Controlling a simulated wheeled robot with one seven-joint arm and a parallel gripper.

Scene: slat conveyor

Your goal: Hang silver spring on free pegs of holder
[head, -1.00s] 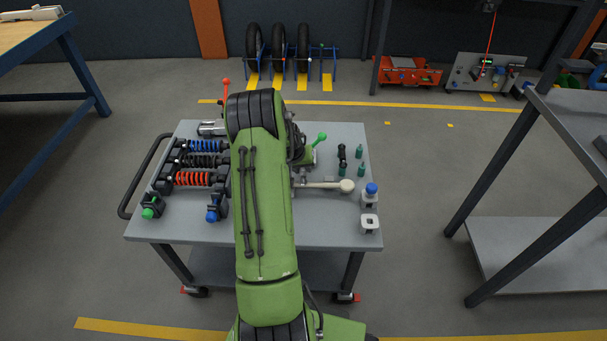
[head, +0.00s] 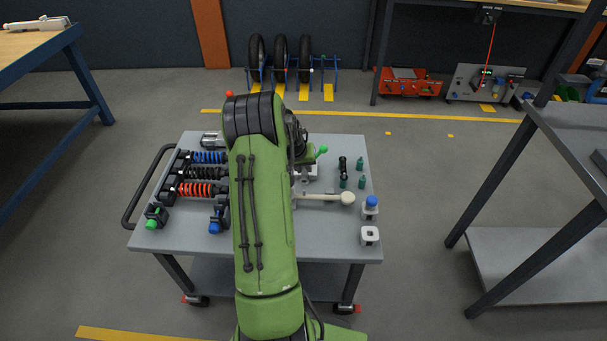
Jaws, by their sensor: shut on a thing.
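The holder (head: 176,172) stands at the left of the grey cart top. It carries a blue spring (head: 209,157), a black spring (head: 204,173) and a red spring (head: 197,189), lying sideways one in front of the other. My arm covers their right ends, so I cannot tell which pegs are free. A silver part (head: 211,140) shows at the cart's back left, behind the blue spring; I cannot tell whether it is the silver spring. My gripper's jaws are hidden behind my green arm, and so is whatever they hold.
Green-knobbed (head: 153,220) and blue-knobbed (head: 216,222) clamps are in front of the holder.

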